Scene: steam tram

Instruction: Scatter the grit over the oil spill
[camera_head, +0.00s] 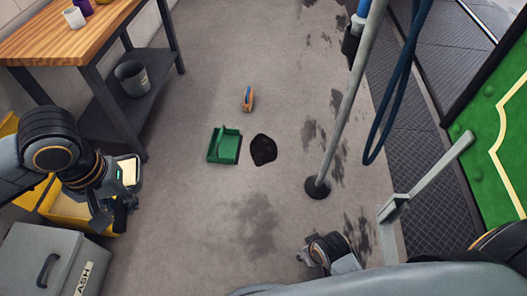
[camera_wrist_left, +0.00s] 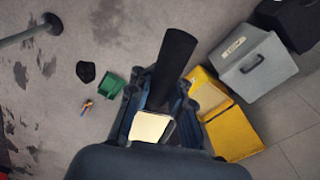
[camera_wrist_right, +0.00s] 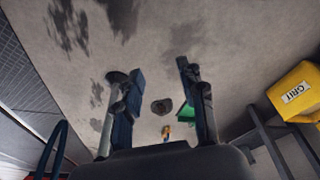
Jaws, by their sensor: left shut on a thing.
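The oil spill (camera_head: 263,150) is a black blotch on the grey floor; it also shows in the left wrist view (camera_wrist_left: 86,71) and the right wrist view (camera_wrist_right: 161,106). My left gripper (camera_head: 118,200) is shut on a dark-handled scoop (camera_wrist_left: 174,62), with a pale, flat area like grit (camera_wrist_left: 152,127) in its pan. The bin's label reads GRIT in the right wrist view (camera_wrist_right: 300,85). My right gripper (camera_wrist_right: 162,85) is open and empty, above the floor.
A grey ash box (camera_head: 45,262) is front left, a wooden workbench (camera_head: 75,35) back left. A pole (camera_head: 345,105) stands right of the spill.

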